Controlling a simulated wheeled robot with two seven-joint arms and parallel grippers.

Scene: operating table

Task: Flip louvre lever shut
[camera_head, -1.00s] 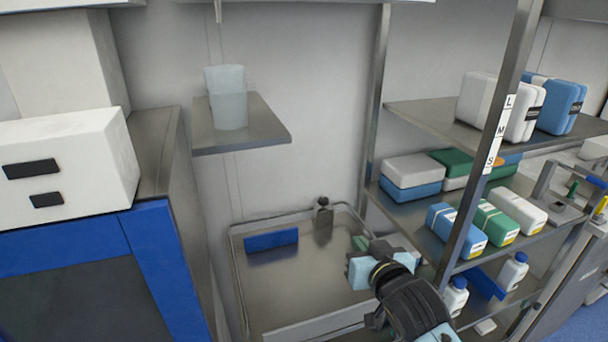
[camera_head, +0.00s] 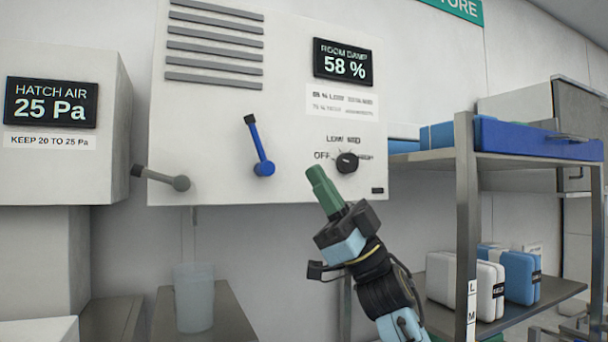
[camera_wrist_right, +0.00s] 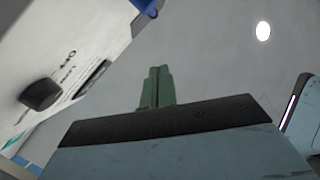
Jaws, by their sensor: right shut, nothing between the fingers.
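A white wall unit (camera_head: 290,110) carries grey louvre slats (camera_head: 215,45) at its upper left. Below them, a blue lever (camera_head: 259,146) leans with its dark tip up and left of its pivot. A grey lever (camera_head: 160,178) at the lower left edge points left, its dark tip slightly above its pivot. I cannot tell which one is the louvre lever. My right gripper (camera_head: 316,175), with green fingers, is shut and empty, below and right of the blue lever, apart from both levers. The fingers also show together in the wrist view (camera_wrist_right: 157,85). My left gripper is not in view.
A black knob (camera_head: 347,162) sits just right of my right fingertips, and shows in the wrist view (camera_wrist_right: 40,93). A display (camera_head: 343,65) reads 58 %. Racking (camera_head: 467,220) with boxes stands on the right. Cups (camera_head: 194,297) stand on a shelf below the unit.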

